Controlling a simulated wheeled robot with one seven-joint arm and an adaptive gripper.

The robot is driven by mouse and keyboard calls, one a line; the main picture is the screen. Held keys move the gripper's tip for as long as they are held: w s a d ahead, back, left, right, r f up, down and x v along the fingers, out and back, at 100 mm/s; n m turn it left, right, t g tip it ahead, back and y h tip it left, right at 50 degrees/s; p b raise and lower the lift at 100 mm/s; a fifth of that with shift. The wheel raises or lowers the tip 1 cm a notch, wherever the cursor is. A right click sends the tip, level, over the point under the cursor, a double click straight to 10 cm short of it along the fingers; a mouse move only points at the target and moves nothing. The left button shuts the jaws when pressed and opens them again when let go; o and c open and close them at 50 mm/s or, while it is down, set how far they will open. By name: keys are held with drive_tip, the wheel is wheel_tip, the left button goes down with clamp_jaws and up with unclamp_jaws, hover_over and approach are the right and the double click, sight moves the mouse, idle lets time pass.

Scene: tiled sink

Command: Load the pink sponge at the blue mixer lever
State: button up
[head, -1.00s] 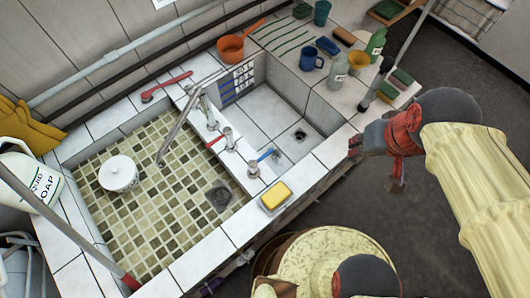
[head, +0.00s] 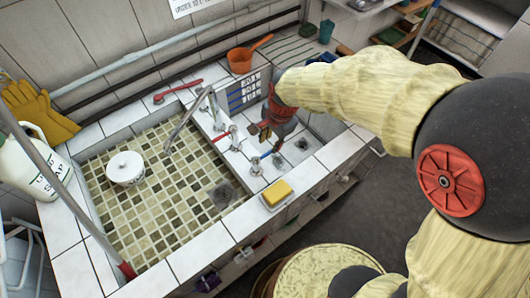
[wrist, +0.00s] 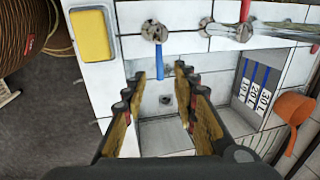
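The blue mixer lever (head: 267,155) sticks out from a chrome tap fitting on the tiled ledge between the two basins. It also shows in the wrist view (wrist: 160,64), where it lies between my fingertips in the picture; contact cannot be told. My gripper (head: 260,133) is close to the lever, over the smaller right basin. In the wrist view my gripper (wrist: 156,76) has its fingers apart, with nothing held between them. I cannot make out a pink sponge in any view. A yellow sponge (head: 278,192) sits on a dish at the ledge's front edge.
A red lever (head: 221,138) and a curved spout (head: 185,125) stand beside the blue lever. A white pot (head: 125,168) sits in the large basin. An orange pan (head: 240,62) is behind. My arm hides much of the right counter.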

sight(267, 153)
drive_tip(key=f, duration=0.2)
drive_tip(key=f+b, duration=0.1)
drive_tip(key=f, duration=0.2)
drive_tip(key=w+f+b, duration=0.1)
drive_tip(key=f, duration=0.1)
drive_tip(key=shift+a+f, duration=0.15)
drive_tip(key=shift+a, duration=0.2)
drive_tip(key=shift+c, duration=0.2)
clamp_jaws()
idle(0.4)
